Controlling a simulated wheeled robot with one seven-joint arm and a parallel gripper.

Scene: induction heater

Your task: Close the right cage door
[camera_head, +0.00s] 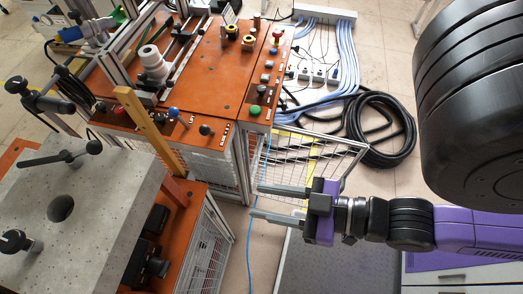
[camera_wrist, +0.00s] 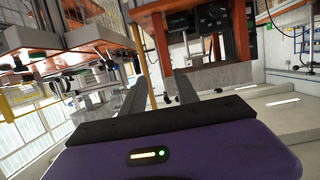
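The right cage door (camera_head: 325,152) is a wire-mesh panel in a metal frame. In the head view it stands swung out to the right from the front corner of the orange-topped cabinet (camera_head: 205,92). My gripper (camera_head: 256,202) is near the lower part of the door, its two fingers pointing left toward the cabinet. The fingers are apart with nothing seen between them. They overlap the door's lower edge in the picture; I cannot tell whether they touch it. In the wrist view my gripper (camera_wrist: 158,88) also shows spread, empty fingers. I cannot make out the door clearly there.
A grey block-like table (camera_head: 95,215) with a hole stands at the left, above another mesh cage (camera_head: 205,255). Black coiled hose (camera_head: 385,130) and blue cables (camera_head: 345,60) lie on the floor behind the door. A yellow post (camera_head: 150,128) rises between the units.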

